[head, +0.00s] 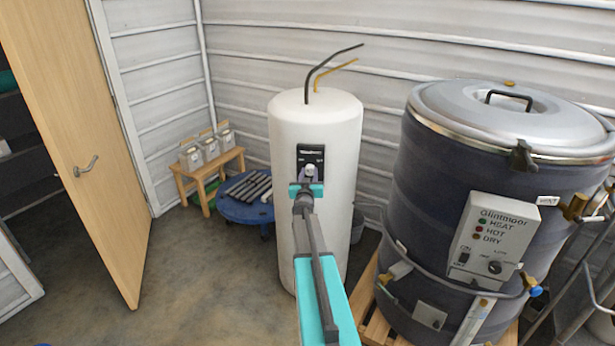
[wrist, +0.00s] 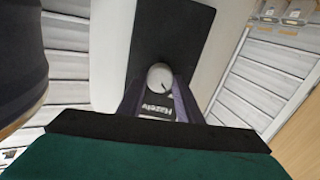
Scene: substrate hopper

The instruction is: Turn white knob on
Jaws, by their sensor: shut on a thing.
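The white knob (head: 309,170) sits on a black control plate (head: 311,154) on the front of a tall white cylinder tank (head: 285,190). In the wrist view the round knob (wrist: 160,76) has a small dark mark near its lower right edge. My gripper (head: 308,186) is at the plate, with its fingers on both sides of the knob. The wrist view shows the fingers (wrist: 158,92) closed in around the knob. Lettering on the plate (wrist: 158,108) shows between the fingers, and part of the knob's sides is hidden by them.
A dark barrel with a metal lid (head: 470,100) and a Glintmoor control box (head: 492,240) stands to the right on a pallet. A blue round stand (head: 238,208) with dark bars and a wooden bench (head: 200,180) are left. An open door (head: 95,130) stands far left.

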